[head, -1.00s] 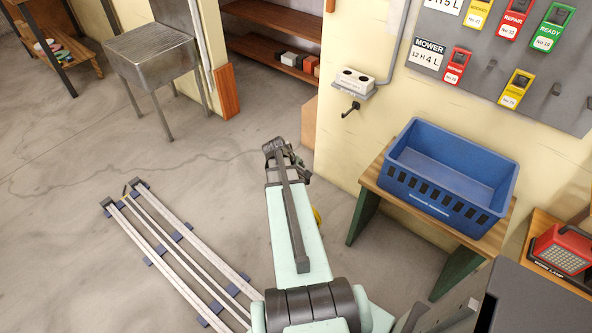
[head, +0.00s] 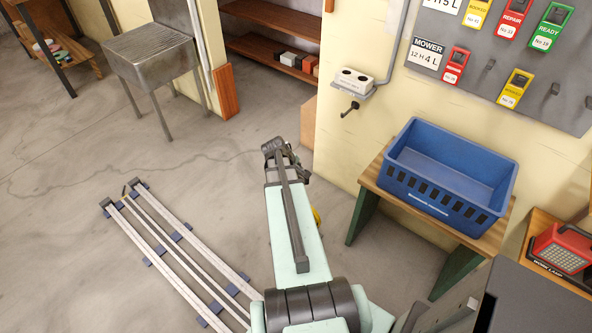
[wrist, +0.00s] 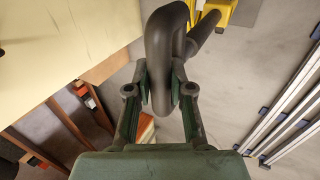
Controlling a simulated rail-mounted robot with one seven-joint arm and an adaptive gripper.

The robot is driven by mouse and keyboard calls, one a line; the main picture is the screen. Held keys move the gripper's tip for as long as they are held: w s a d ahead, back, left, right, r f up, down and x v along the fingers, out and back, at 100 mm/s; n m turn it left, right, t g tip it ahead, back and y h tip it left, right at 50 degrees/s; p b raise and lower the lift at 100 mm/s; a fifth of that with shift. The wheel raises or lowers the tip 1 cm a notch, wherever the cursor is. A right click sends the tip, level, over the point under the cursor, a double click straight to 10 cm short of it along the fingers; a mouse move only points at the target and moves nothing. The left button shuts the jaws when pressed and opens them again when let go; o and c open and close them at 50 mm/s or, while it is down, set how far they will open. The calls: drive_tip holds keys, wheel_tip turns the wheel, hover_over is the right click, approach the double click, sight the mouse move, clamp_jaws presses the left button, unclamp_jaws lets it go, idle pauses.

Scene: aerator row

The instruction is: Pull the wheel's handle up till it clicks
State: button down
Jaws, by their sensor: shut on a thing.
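In the wrist view a thick dark grey bent handle (wrist: 160,45) comes down between the green fingers of my gripper (wrist: 161,90). The fingers are shut on it, one on each side. The handle curves over at the top and runs off to the upper right beside a yellow part (wrist: 220,9). The wheel itself cannot be made out.
A blue crate (head: 440,205) stands on a wooden bench (head: 370,185) to the right. White rails (head: 175,245) lie on the floor at left. A metal sink (head: 155,55) stands behind. A tag board (head: 500,70) hangs on the wall. Floor between sink and rails is clear.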

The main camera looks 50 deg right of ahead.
wheel_tip(320, 180, up, 20)
drive_tip(key=p, duration=1.3)
drive_tip(key=c, duration=1)
unclamp_jaws()
drive_tip(key=shift+f, duration=0.2)
drive_tip(key=shift+o, duration=0.2)
idle(0.5)
drive_tip(key=p+v, duration=0.4)
drive_tip(key=v, duration=0.5)
drive_tip(key=shift+p, duration=0.35)
idle(0.6)
